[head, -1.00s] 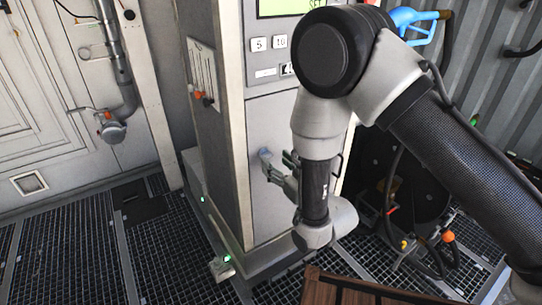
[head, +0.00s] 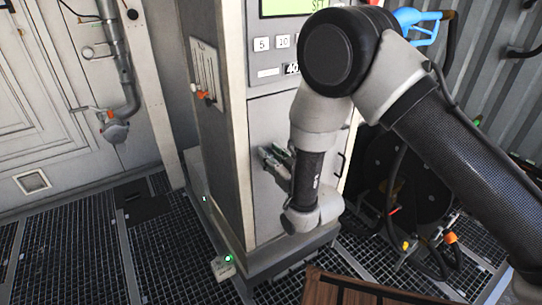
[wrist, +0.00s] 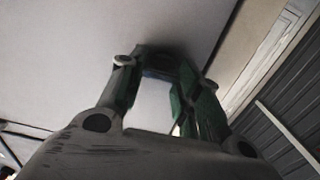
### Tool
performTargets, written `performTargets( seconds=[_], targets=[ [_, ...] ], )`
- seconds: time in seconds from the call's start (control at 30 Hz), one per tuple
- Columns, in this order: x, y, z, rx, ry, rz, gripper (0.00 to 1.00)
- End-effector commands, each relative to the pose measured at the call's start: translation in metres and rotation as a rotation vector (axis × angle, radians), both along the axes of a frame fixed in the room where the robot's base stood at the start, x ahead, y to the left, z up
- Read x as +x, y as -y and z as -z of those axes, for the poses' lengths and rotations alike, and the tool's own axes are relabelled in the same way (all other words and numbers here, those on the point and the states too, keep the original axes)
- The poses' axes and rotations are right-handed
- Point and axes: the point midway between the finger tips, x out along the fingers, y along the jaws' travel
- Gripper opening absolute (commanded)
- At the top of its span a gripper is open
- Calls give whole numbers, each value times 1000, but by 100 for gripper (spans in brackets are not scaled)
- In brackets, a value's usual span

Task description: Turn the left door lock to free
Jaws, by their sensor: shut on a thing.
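The fuel cabinet (head: 222,150) stands in the middle of the head view, with a plain grey lower door (head: 262,205). My gripper (head: 267,155) is at the upper left part of this door, its fingers closed around the left door lock. In the head view the fingers cover the lock. In the wrist view a small dark bluish part of the lock (wrist: 160,73) shows between the green-sided fingers of my gripper (wrist: 162,62), against the pale door. Most of the lock is hidden, so I cannot tell its turn position.
A display and number buttons (head: 262,43) sit above the door. A lever panel (head: 207,80) is on the cabinet's left side. A blue nozzle (head: 418,20) and a dark hose reel (head: 385,175) are at right. Grating floor (head: 70,240) is open at left.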

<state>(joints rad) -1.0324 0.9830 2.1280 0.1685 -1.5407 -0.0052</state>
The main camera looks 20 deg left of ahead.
Motion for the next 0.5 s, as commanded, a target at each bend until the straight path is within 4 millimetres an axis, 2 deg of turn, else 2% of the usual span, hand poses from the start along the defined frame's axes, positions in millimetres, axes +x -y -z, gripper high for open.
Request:
performTargets(
  seconds=[0.27,0.5],
  targets=[
    [0,0,0,-30,35,0,10],
    [-1,-1,0,-123,144,0,10]
  ],
)
